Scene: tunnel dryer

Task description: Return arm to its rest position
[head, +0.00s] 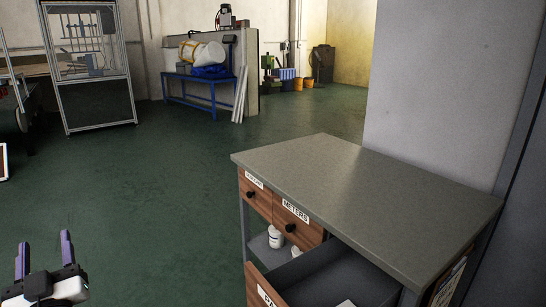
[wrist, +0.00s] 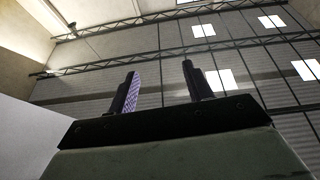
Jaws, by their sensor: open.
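My gripper (head: 44,257) is at the lower left of the head view, with its two fingers pointing up and apart. It is open and nothing shows between the fingers. In the wrist view my gripper (wrist: 160,85) points up towards the ceiling, and the gap between its fingers is empty. It is over the green floor, well to the left of the workbench cabinet (head: 365,190). The rest of the arm is mostly out of view.
The cabinet has an open lower drawer (head: 330,275), shut drawers above, one labelled METERS (head: 297,222), and a white container (head: 276,237) on its shelf. A framed machine (head: 90,65) and a blue table (head: 205,85) stand farther back. The green floor (head: 150,190) between is clear.

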